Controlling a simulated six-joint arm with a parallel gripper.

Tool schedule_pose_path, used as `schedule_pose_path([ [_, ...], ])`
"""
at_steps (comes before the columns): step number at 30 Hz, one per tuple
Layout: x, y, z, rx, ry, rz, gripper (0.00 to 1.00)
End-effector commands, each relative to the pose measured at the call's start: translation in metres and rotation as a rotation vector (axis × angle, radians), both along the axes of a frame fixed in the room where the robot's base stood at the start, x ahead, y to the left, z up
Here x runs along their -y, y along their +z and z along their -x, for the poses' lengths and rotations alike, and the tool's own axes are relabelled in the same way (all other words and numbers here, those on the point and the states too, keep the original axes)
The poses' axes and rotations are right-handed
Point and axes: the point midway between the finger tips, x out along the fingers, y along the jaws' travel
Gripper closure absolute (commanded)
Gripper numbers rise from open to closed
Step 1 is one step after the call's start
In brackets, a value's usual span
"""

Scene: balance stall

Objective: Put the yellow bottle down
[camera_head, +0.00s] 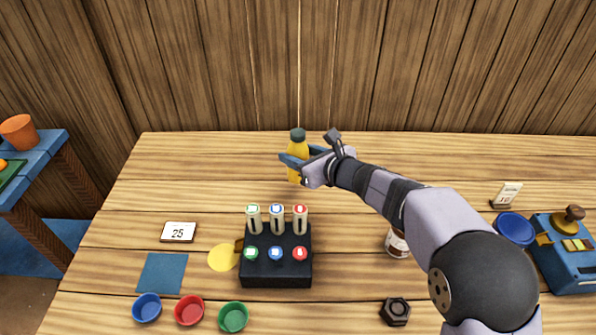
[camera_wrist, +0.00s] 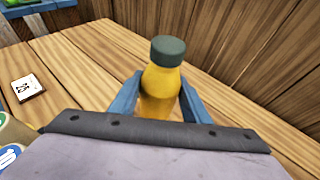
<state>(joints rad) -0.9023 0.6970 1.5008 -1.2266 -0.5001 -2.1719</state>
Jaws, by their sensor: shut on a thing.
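The yellow bottle (camera_head: 297,172) has a dark green cap and stands upright at the back middle of the wooden table. My gripper (camera_head: 297,162) is shut on it, with blue fingers on either side of its body. In the wrist view the bottle (camera_wrist: 162,85) sits between the two fingers (camera_wrist: 160,100). Its lower part is hidden there by the gripper's body. I cannot tell whether its base touches the table or is slightly above it.
A black rack (camera_head: 275,268) with several capped tubes stands in front of the bottle. A card marked 25 (camera_head: 178,232), a blue mat (camera_head: 162,272) and a yellow disc (camera_head: 223,257) lie left. Blue, red and green bowls (camera_head: 189,310) are at the front. The back left is clear.

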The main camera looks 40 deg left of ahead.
Motion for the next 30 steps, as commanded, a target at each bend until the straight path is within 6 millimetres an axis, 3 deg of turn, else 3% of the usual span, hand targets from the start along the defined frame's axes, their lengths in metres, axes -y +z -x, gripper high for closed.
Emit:
schedule_pose_path([
  [9, -0.001, -0.01, 0.0, 0.001, 0.001, -0.004, 0.88],
  [18, -0.001, -0.042, 0.0, 0.0, 0.001, -0.004, 0.88],
  [30, -0.001, -0.046, 0.0, 0.003, 0.001, -0.005, 0.88],
])
